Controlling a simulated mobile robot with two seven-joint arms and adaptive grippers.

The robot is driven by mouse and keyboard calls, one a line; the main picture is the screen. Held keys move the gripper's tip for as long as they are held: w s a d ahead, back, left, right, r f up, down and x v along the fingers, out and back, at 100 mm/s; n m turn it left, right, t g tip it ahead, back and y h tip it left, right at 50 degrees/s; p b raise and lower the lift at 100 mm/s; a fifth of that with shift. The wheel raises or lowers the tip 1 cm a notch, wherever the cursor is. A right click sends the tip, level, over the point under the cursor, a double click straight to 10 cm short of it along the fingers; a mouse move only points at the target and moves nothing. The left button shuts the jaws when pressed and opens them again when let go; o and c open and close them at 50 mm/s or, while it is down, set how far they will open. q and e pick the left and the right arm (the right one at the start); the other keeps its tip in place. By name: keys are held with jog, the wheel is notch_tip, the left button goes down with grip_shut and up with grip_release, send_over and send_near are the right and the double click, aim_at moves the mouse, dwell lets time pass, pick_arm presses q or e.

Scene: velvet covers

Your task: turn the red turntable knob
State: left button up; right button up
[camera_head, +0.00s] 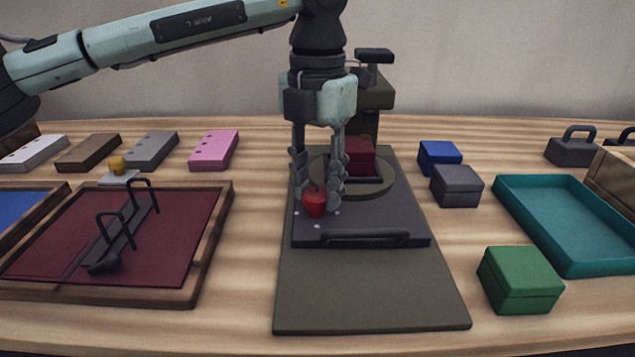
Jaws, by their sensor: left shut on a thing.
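The red turntable knob (314,203) stands at the left front of a dark grey base plate (375,217). My left gripper (318,190) points straight down over it, with its fingers shut around the knob. Behind it on the plate is a round olive turntable (382,186) carrying a dark red block (361,159). The gripper's fingers partly hide the turntable's left side. The plate has a dark bar handle (364,237) along its front edge. My right gripper is not in view.
An olive mat (370,293) lies under the plate. A blue box (439,156), a grey box (456,187), a green box (520,279) and a teal tray (562,262) are on the right. A wood-framed maroon tray (165,240) with a dark handled rack (122,232) is on the left.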

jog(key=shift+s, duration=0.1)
pick_arm(q)
jog(key=shift+m+b, duration=0.3)
jog(key=shift+m, duration=0.8)
jog(key=m+b, duration=0.1)
jog(key=m, duration=1.4)
jog(key=shift+s, duration=0.1)
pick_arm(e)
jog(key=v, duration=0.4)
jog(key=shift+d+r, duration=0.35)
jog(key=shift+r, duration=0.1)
pick_arm(q)
jog(key=shift+m, duration=0.4)
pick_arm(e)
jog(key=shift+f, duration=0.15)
pick_arm(q)
jog(key=o, duration=1.2)
jog(key=shift+c, duration=0.2)
